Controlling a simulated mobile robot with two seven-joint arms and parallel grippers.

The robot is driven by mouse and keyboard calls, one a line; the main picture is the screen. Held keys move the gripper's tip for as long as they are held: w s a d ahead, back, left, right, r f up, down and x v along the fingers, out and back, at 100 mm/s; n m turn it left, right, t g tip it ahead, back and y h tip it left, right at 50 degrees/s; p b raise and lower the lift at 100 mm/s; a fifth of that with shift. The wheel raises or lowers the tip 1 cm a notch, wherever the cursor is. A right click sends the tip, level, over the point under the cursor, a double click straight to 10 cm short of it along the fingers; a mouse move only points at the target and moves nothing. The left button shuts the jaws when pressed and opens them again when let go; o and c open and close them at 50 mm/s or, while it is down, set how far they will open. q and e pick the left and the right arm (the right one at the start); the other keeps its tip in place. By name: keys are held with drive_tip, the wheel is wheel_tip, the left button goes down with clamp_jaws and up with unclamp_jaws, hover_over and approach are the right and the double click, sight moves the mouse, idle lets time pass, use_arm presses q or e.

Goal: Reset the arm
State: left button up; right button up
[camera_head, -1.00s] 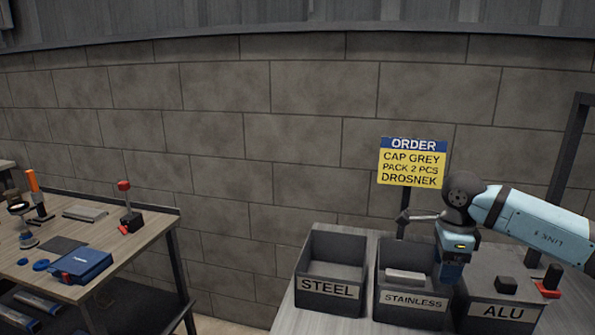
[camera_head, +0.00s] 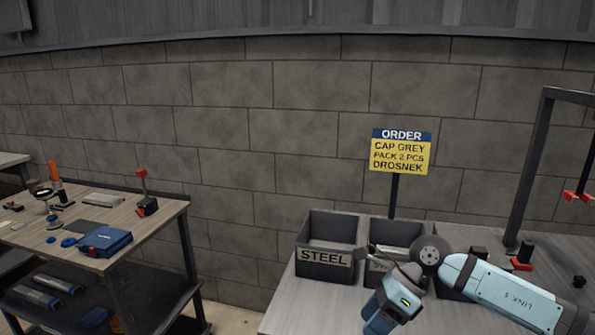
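My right arm (camera_head: 500,292) reaches in from the right, in front of the bins. Its blue wrist part (camera_head: 388,305) tilts down and left over the table front. A slim grey part (camera_head: 374,251) sticks out at the wrist's upper left, in front of the middle bin. I cannot make out the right gripper's fingertips or anything held. My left arm and gripper are not in view.
The STEEL bin (camera_head: 302,256) stands left of the STAINLESS bin (camera_head: 398,228), which my arm partly covers. The ORDER sign (camera_head: 400,152) rises behind. A red and black piece (camera_head: 522,256) is to the right. A wooden table (camera_head: 150,222) holds a blue case (camera_head: 104,241).

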drive_tip(key=s+a+r+m+t+y, duration=0.25)
drive_tip(key=s+a+m+y, duration=0.55)
drive_tip(key=a+m+y, duration=0.4)
drive_tip(key=s+d+f+m+t+h, duration=0.1)
drive_tip(key=d+f+m+t+h, duration=0.35)
drive_tip(key=m+t, duration=0.55)
drive_tip(key=s+d+f+m+t+h, duration=0.1)
drive_tip(key=d+f+m+t+h, duration=0.45)
drive_tip(key=m, duration=0.95)
drive_tip(key=s+d+f+m+g+h, duration=0.2)
drive_tip(key=s+d+f+m+h, duration=0.1)
drive_tip(key=s+f+m, duration=0.4)
drive_tip(key=s+d+f+m+g+h, duration=0.35)
drive_tip(key=s+f, duration=0.25)
drive_tip(key=f, duration=0.2)
use_arm(q)
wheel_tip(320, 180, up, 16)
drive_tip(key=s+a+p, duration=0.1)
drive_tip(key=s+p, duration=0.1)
drive_tip(key=p, duration=2)
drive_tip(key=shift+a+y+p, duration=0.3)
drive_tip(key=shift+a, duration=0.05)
use_arm(e)
wheel_tip(320, 180, up, 16)
drive_tip(key=shift+s+d+r+t, duration=0.2)
drive_tip(key=shift+s+d+t, duration=0.05)
drive_tip(key=shift+d+t, duration=0.15)
